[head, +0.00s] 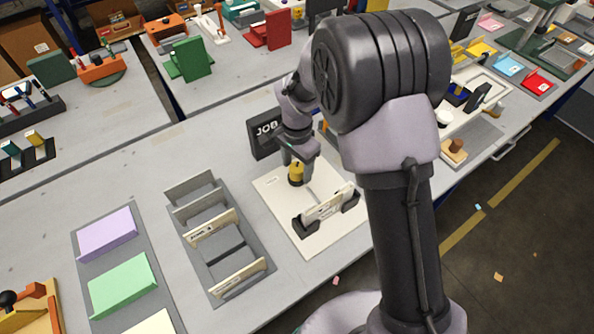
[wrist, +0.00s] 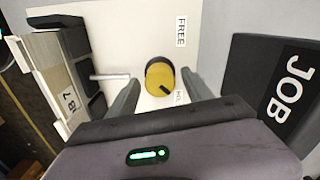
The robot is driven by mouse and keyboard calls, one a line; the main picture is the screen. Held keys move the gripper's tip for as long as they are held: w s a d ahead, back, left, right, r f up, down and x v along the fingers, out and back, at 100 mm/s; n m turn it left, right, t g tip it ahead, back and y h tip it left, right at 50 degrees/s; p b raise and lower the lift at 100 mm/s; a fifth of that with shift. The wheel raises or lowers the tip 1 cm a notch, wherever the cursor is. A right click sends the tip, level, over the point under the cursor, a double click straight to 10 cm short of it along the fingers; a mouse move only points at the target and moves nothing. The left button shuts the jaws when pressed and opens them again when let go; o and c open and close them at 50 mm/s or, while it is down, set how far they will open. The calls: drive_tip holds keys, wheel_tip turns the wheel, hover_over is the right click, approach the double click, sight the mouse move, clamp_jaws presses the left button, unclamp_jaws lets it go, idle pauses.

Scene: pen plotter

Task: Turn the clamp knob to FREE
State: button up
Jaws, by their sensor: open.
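The clamp knob (head: 296,173) is yellow and stands on a cream plate (head: 276,192). In the wrist view the knob (wrist: 160,75) has a dark side and a black pointer line. The line points to the lower right, toward a partly hidden label (wrist: 180,96). The FREE label (wrist: 181,31) is printed on the plate above and right of the knob. My gripper (head: 298,158) is over the knob, pointing down. In the wrist view my gripper (wrist: 162,80) is open, with one finger on each side of the knob and visible gaps. Whether the fingertips reach down beside it is unclear.
A black JOB sign (head: 263,135) stands close behind the knob. A light panel in dark holders (head: 328,205) stands on the plate's front side, with a pale rod (wrist: 108,77) between it and the knob. A grey rack (head: 214,232) with panels is to the left.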

drive_tip(key=shift+f, duration=0.2)
clamp_jaws()
drive_tip(key=shift+n, duration=0.3)
drive_tip(key=n+p, duration=0.2)
drive_tip(key=n, duration=0.1)
drive_tip(key=shift+r+n, duration=0.15)
drive_tip(key=shift+n, duration=0.15)
drive_tip(key=n+p, duration=0.2)
drive_tip(key=n, duration=0.2)
drive_tip(key=shift+n, duration=0.3)
drive_tip(key=n+p, duration=0.2)
drive_tip(key=n, duration=0.2)
drive_tip(key=shift+n, duration=0.3)
drive_tip(key=shift+a+n+p, duration=0.1)
drive_tip(key=shift+n+p, duration=0.75)
drive_tip(key=shift+n, duration=1.35)
